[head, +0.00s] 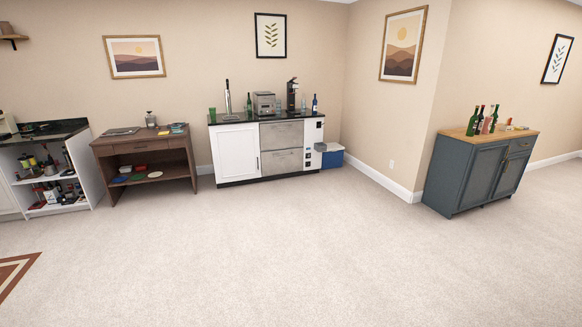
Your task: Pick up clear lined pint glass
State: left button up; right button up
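I cannot pick out a clear lined pint glass for certain at this distance. A small pale, see-through upright shape (304,103) stands on the black-topped white bar cabinet (235,148) at the back wall, between a black machine and a dark bottle. It is too small to tell whether it is a lined pint glass. A green cup (212,115) stands at the left end of the same top. Neither of my grippers is in view.
A dark wood desk (145,145) and an open white shelf unit (83,158) stand left of the bar cabinet. A blue cooler (332,158) sits at its right. A blue-grey cabinet (465,178) with green bottles (473,122) stands right. The carpet (290,250) ahead is clear.

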aim_at(246, 108)
jog(key=i, duration=6.05)
jog(key=i+u, duration=0.15)
jog(key=i, duration=0.3)
jog(key=i+l+u, duration=0.15)
jog(key=i, duration=0.25)
